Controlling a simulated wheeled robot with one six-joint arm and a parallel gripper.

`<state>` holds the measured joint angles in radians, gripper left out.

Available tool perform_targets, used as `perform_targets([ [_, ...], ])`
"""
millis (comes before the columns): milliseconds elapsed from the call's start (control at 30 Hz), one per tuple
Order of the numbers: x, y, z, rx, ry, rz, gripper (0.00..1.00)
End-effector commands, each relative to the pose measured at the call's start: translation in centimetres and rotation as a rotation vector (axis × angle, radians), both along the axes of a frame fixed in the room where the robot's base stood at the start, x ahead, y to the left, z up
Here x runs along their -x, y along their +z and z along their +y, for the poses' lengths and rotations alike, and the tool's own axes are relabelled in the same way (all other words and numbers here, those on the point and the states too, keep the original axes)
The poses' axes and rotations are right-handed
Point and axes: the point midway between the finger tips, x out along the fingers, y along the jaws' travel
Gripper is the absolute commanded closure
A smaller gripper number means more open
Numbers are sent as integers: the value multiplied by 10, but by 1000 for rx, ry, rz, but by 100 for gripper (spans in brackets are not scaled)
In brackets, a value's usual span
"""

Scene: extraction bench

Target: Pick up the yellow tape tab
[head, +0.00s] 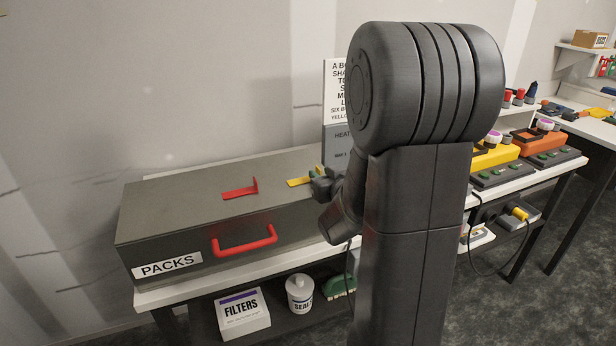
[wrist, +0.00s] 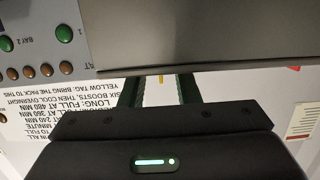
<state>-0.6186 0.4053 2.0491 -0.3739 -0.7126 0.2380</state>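The yellow tape tab (head: 297,182) lies on top of the grey PACKS case, near its right end. Its right part is hidden behind my gripper (head: 316,178) in the head view. In the wrist view a thin yellow strip of the tab (wrist: 161,78) shows in the gap between my two fingers (wrist: 160,90). The fingers are apart, with clear space on both sides of the strip. I cannot tell how far the tab lies from the fingertips.
A red tab (head: 240,189) stands on the case (head: 180,204) left of the yellow one, and a red handle (head: 244,240) is on its front. A printed sign (head: 336,90) stands behind the gripper. Yellow (head: 494,157) and orange (head: 540,141) units sit to the right.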

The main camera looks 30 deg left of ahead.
Motion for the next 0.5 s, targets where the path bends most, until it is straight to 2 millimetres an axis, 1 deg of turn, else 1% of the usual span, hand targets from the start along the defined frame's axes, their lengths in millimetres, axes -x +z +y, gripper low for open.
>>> perform_targets([
  [33,-4,0,7,-1,1,2,71],
  [200,-14,-4,19,1,0,1,71],
  [500,-17,-6,21,0,-2,0,71],
])
